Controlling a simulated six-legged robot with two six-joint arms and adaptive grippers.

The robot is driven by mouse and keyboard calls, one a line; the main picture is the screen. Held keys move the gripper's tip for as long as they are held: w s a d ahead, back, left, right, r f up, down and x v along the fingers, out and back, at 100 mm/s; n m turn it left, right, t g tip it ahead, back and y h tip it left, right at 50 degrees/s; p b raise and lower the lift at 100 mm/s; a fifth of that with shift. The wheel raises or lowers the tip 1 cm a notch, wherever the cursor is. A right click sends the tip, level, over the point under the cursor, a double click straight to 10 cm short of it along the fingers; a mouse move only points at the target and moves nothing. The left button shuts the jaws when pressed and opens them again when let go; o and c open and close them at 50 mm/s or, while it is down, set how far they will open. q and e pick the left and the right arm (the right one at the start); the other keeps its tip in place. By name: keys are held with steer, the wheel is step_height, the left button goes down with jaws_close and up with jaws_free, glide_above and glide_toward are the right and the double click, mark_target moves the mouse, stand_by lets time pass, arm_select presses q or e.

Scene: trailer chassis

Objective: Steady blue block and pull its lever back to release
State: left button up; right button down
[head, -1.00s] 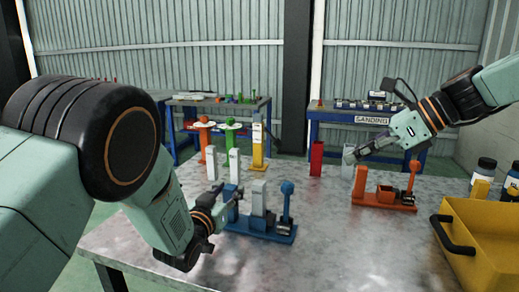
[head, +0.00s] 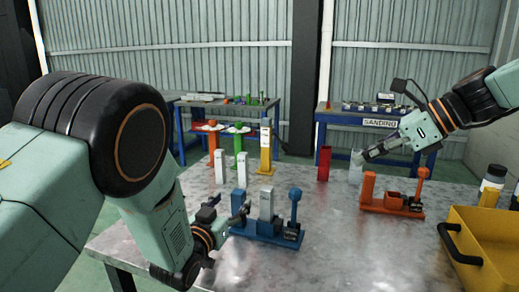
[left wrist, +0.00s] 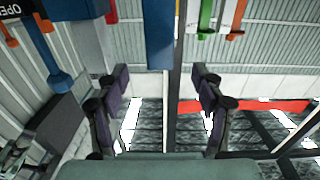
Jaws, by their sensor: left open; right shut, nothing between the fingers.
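The blue block fixture has a blue base (head: 262,233) near the table's left front. On it stand a blue post (head: 239,201), a grey upright block (head: 266,204) and a lever with a blue knob (head: 295,195), which stands nearly upright. My left gripper (head: 228,214) is open at the left end of the fixture, close to the blue post. In the left wrist view the blue post (left wrist: 160,35) shows between and beyond the spread fingers (left wrist: 160,78); contact cannot be seen. The blue knob (left wrist: 60,86) shows at left there. My right gripper (head: 366,155) is shut and empty, above the table's back right.
An orange fixture with its own lever (head: 390,207) stands to the right. A yellow bin (head: 490,240) is at the right edge. White blocks (head: 220,167), a yellow post (head: 265,150) and a red container (head: 324,163) stand behind. The table's middle front is clear.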

arm_select(q)
steer(key=p+v, duration=0.1)
steer(key=v, duration=0.3)
steer(key=shift+s, duration=0.2)
steer(key=shift+o, duration=0.2)
steer(key=o, duration=0.5)
steer(key=shift+a, duration=0.1)
steer(key=v, duration=1.2)
stand_by(0.3)
